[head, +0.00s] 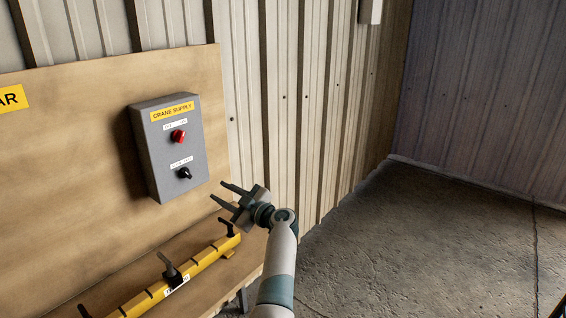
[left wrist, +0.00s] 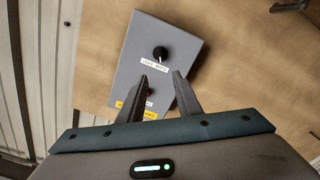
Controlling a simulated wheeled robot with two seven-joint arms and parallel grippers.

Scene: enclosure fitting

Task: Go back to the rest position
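My left gripper (head: 222,194) is open and empty, to the lower right of the grey crane supply box (head: 176,145) and apart from it. Its two fingers (left wrist: 160,77) also show apart in the left wrist view, with nothing between them but the box face (left wrist: 135,60) beyond. The box has a red knob (head: 178,136) above a black knob (head: 184,173). The wrist view shows the black knob (left wrist: 160,53) clearly; the red one is partly hidden by a finger. My right gripper is not in view.
The box is fixed to a wooden board (head: 60,150) on a corrugated wall (head: 300,100). Below it, a yellow rail (head: 205,259) with several black handles lies on a wooden ledge, close under my left gripper. The concrete floor (head: 430,240) at right is clear.

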